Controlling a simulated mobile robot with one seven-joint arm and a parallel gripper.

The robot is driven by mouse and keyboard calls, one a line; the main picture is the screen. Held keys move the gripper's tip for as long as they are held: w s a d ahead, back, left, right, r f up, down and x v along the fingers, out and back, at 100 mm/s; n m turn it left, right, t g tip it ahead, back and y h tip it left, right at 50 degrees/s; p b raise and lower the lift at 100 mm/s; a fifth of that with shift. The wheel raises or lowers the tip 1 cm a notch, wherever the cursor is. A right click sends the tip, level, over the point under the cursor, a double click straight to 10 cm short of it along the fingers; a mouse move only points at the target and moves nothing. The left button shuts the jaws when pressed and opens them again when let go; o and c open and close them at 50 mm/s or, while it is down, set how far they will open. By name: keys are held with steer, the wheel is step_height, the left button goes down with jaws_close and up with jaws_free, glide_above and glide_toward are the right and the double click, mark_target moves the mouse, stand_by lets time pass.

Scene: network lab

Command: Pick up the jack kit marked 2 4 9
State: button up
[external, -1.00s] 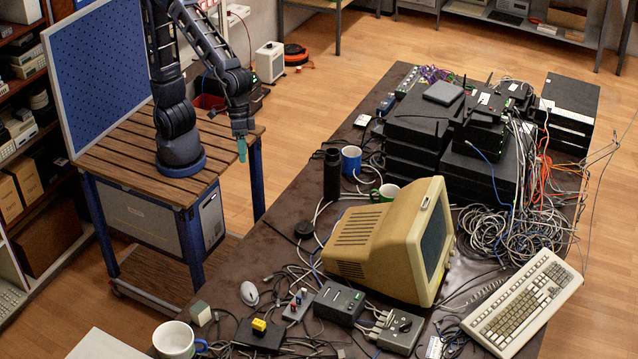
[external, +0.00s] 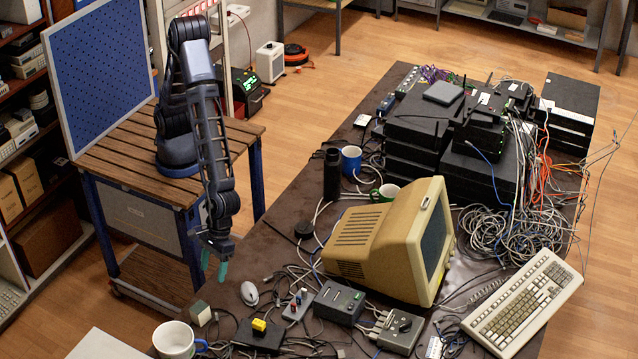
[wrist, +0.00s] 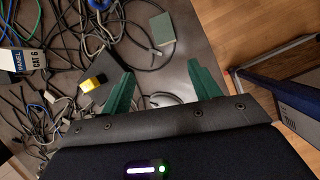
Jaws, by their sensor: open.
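No marking 2 4 9 is readable in either view, so I cannot tell which object is the jack kit. A small box with a grey-green top (external: 200,313) sits near the left table edge; it also shows at the top of the wrist view (wrist: 162,32). A yellow piece (external: 259,325) lies on a black block, left in the wrist view (wrist: 92,83). My gripper (external: 214,264) is open and empty, with teal fingers, above the table's left edge. In the wrist view, its fingers (wrist: 162,80) are spread over a mouse, partly hidden by the gripper.
The brown table (external: 262,258) is crowded with tangled cables. A beige monitor (external: 375,245), a keyboard (external: 525,300) and a white mug (external: 174,340) stand on it. A box labelled CAT 6 (wrist: 22,60) shows in the wrist view. Bare tabletop lies behind the mouse (external: 249,293).

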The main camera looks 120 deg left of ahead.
steer(key=n, duration=0.1)
glide_toward(199, 307)
steer(key=f, duration=0.2)
steer(key=x, duration=0.5)
steer(key=shift+w+d, duration=0.1)
steer(key=shift+w, duration=0.15)
steer(key=shift+s+x, duration=0.15)
steer(key=shift+x, duration=1.2)
steer(key=shift+s+x, duration=0.15)
steer(key=shift+x, duration=1.15)
steer(key=shift+d+r, duration=0.1)
steer(key=shift+d, duration=0.1)
steer(key=c, duration=1.1)
